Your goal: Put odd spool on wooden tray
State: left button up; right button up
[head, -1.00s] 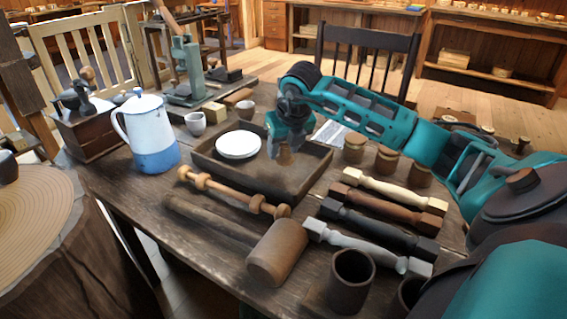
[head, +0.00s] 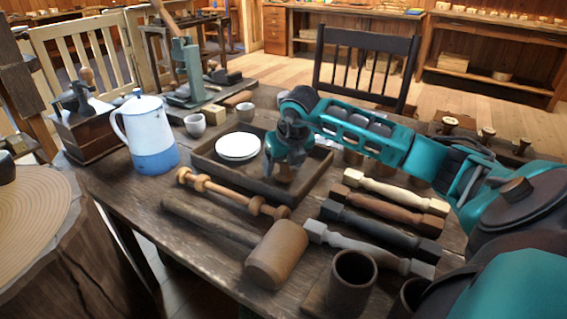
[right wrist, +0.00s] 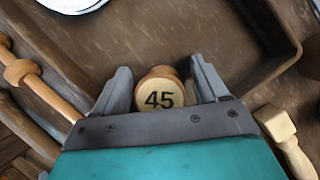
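A wooden spool marked 45 (right wrist: 160,95) stands between the fingers of my right gripper (right wrist: 163,78) in the right wrist view. A small gap shows between fingers and spool, so the gripper looks open around it. In the head view this spool (head: 284,173) is inside the wooden tray (head: 222,177), low by its floor, partly hidden by my right gripper (head: 287,158). Spool-shaped pieces with pale tops (head: 487,134) stand behind my right arm; their numbers cannot be read. My left gripper is not in view.
A white plate (head: 238,146) occupies the tray's left part. A mallet (head: 277,254), a turned spindle (head: 235,195) and several table legs (head: 385,203) lie in front and to the right. A blue-white jug (head: 148,135) stands left; a dark cup (head: 352,282) is near the front.

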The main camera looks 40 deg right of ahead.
jog(key=shift+r, duration=0.1)
jog(key=shift+r, duration=0.25)
jog(key=p+v, duration=0.2)
jog(key=v, duration=0.9)
jog(key=shift+r, duration=0.35)
jog(key=shift+s, duration=0.1)
